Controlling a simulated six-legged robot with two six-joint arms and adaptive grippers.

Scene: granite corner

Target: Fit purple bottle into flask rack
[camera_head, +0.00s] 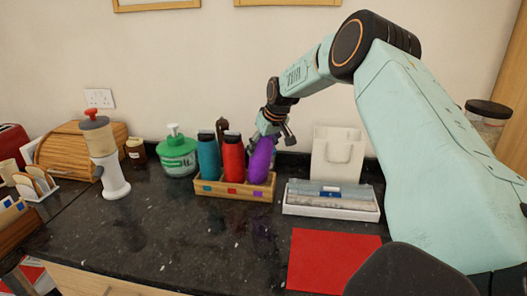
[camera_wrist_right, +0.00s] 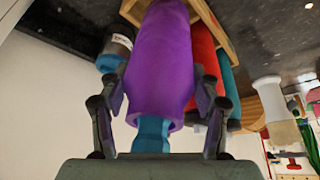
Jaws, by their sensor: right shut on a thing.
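The purple bottle (camera_head: 260,164) is in my right gripper (camera_head: 271,132), which is shut around its upper part. It leans slightly, and its lower end is at the right end of the wooden flask rack (camera_head: 212,190). I cannot tell whether that end is inside the slot or just above it. In the right wrist view the purple bottle (camera_wrist_right: 160,60) lies between both fingers, with a blue neck or cap near the palm. A teal bottle (camera_head: 208,157) and a red bottle (camera_head: 233,160) stand in the rack. Blue, red and purple squares mark its front. My left gripper is out of view.
A white tray (camera_head: 330,212) with grey contents sits right of the rack, before a white bag-like holder (camera_head: 337,152). A green pump bottle (camera_head: 176,155) stands left, and a dark brown object (camera_head: 222,128) behind. A red mat (camera_head: 332,262) lies in front; the front-middle counter is clear.

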